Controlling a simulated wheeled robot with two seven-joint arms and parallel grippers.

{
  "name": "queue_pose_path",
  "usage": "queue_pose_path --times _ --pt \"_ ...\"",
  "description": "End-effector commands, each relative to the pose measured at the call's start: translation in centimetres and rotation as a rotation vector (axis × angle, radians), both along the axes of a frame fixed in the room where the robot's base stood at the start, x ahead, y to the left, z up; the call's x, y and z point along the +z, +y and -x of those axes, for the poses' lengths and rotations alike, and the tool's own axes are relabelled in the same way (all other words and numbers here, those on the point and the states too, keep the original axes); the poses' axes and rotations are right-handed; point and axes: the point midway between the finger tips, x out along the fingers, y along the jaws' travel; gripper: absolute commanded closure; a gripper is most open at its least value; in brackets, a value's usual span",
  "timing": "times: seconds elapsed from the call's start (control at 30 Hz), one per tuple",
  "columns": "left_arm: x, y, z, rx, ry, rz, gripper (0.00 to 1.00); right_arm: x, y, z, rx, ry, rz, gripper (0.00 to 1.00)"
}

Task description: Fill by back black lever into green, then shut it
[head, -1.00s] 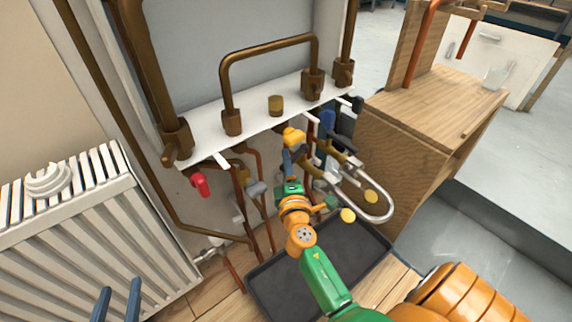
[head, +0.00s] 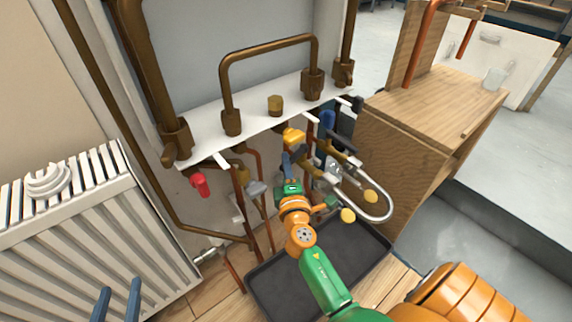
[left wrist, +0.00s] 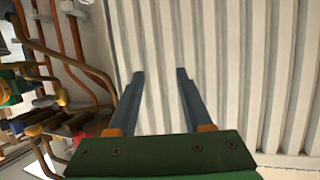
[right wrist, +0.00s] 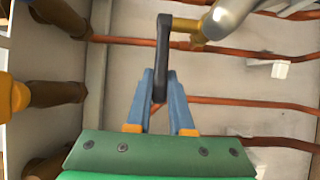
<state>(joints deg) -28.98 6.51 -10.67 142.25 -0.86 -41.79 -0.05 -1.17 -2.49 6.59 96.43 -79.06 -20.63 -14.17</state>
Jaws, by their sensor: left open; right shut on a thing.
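My right gripper (right wrist: 161,80) is shut on the lower part of a black lever (right wrist: 163,45), seen in the right wrist view. The lever's top end joins a brass valve stem (right wrist: 186,25) beside a silver fitting (right wrist: 228,14). In the head view my right gripper (head: 287,162) is low among the pipes under the white shelf, and its own arm partly hides the spot. My left gripper (head: 118,298) is at the lower left in front of the radiator. It is open and empty in the left wrist view (left wrist: 160,75). I cannot make out a gauge face or green zone.
A white radiator (head: 90,220) fills the left. Yellow cap (head: 293,137), red handle (head: 200,184), blue part (head: 328,120) and silver looped hose (head: 383,207) crowd the pipework. A black tray (head: 270,290) lies below. A wooden cabinet (head: 395,160) stands right.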

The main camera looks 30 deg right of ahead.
Motion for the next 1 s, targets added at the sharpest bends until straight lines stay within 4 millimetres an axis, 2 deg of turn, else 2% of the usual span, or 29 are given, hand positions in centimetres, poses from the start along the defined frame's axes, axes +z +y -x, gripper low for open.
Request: queue_pose_path --times 0.67,1.0 --pt "0.0 0.0 0.0 -0.001 0.003 -0.001 0.50 -0.1 0.0 0.1 0.006 0.002 0.000 1.00" --pt "-5.1 1.4 3.3 0.021 0.311 -0.062 0.50 -0.1 -0.7 1.5 0.188 0.006 0.004 1.00"
